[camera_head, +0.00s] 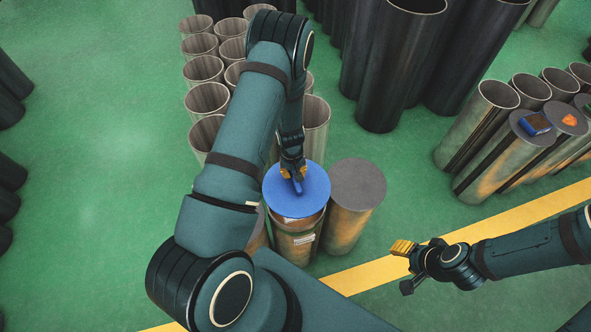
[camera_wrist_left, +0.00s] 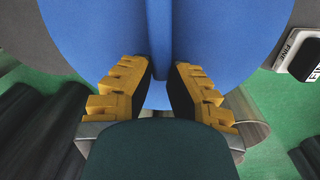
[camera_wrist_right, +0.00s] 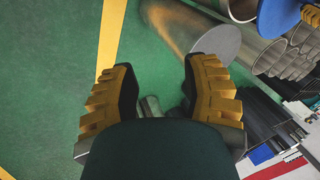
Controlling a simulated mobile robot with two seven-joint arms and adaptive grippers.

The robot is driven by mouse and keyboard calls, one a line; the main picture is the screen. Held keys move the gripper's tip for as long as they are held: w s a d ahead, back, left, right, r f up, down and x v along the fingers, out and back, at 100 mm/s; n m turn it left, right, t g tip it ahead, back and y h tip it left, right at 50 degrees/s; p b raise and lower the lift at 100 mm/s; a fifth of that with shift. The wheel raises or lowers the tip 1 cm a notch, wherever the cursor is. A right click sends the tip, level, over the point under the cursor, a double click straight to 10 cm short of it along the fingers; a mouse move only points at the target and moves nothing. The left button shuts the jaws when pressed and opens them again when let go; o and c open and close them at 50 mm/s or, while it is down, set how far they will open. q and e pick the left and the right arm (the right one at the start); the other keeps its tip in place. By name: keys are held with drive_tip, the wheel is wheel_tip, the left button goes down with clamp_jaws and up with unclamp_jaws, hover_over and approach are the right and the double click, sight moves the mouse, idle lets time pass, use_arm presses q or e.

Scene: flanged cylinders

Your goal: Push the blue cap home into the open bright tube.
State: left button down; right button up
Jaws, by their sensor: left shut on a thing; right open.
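The blue cap (camera_head: 312,185) is a round disc with an upright fin (camera_wrist_left: 160,40). My left gripper (camera_head: 297,183) is shut on that fin from above. The cap is over the bright metal tube (camera_head: 296,243), which carries a pale label. Part of the tube's upper edge shows under the cap's near side; I cannot tell how far the cap sits in. The cap also shows at the top right of the right wrist view (camera_wrist_right: 278,16). My right gripper (camera_head: 403,268) is open and empty, right of the tube, and apart from it.
A grey-topped cylinder (camera_head: 357,184) stands close at the tube's right. Several open pale tubes (camera_head: 206,98) stand behind at the left. Tall dark cylinders (camera_head: 395,60) stand at the back, and more tubes (camera_head: 497,95) at the right. A yellow floor line (camera_head: 520,212) crosses open green floor.

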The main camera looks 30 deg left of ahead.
use_arm(q)
wheel_tip(320, 180, down, 3)
drive_tip(key=b, duration=0.2)
drive_tip(key=shift+r+b, duration=0.1)
drive_tip(key=shift+b, duration=0.25)
drive_tip(key=shift+f+b, duration=1.7)
drive_tip(key=shift+f, duration=0.3)
drive_tip(key=shift+f+b, duration=1.4)
idle(0.8)
drive_tip(key=shift+r, duration=0.35)
idle(0.3)
drive_tip(key=shift+n, duration=0.4)
drive_tip(key=shift+f, duration=0.3)
idle(1.7)
